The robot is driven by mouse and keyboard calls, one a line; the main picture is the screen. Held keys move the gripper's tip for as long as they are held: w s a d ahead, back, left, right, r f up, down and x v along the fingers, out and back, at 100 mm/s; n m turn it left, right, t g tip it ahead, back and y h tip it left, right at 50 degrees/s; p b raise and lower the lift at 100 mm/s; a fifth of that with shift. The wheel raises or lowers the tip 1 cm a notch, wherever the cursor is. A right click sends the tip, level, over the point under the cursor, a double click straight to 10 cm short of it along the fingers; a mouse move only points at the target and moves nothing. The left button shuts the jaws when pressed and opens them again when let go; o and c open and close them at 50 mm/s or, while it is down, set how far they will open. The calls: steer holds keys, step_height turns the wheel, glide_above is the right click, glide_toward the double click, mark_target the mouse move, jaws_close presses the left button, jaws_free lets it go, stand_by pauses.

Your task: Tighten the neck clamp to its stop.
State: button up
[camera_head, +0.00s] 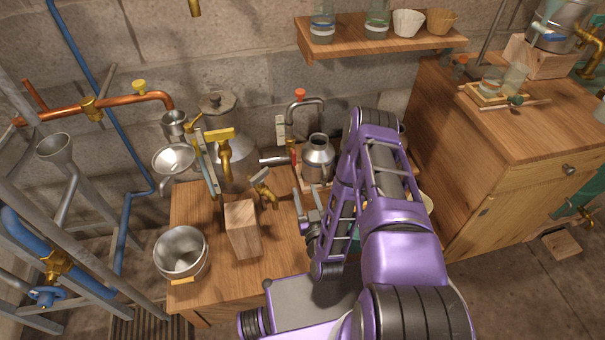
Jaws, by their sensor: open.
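A grey metal still pot (237,166) with a capped top stands at the back of a low wooden bench. A brass fitting with a yellow bar handle (220,134) sits in front of its upper part; it may be the neck clamp, but I cannot tell for sure or see how tight it is. A small steel can (318,156) with a narrow neck stands to the right. My gripper (306,201) is open, beside the bench's right side, below the small can and right of a brass tap (266,194). It appears apart from both fittings. My arm hides what lies behind it.
A wooden block (242,229) and a steel bowl (181,254) occupy the bench (220,291) front. Copper pipe (120,104) and a grey frame with blue pipes crowd the left. A shelf (378,42) hangs above; a wooden cabinet (492,165) stands right.

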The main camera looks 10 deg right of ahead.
mark_target(295, 155)
steer(key=w+b, duration=0.1)
steer(key=w, duration=1.5)
steer(key=shift+w+b, duration=0.3)
steer(key=shift+b, duration=0.05)
steer(key=shift+c, duration=0.4)
jaws_close()
steer(key=m, duration=0.3)
steer(key=shift+d+m, duration=0.15)
steer(key=shift+m, duration=0.15)
steer(key=shift+d+f+m, duration=0.1)
steer(key=shift+m, duration=1.7)
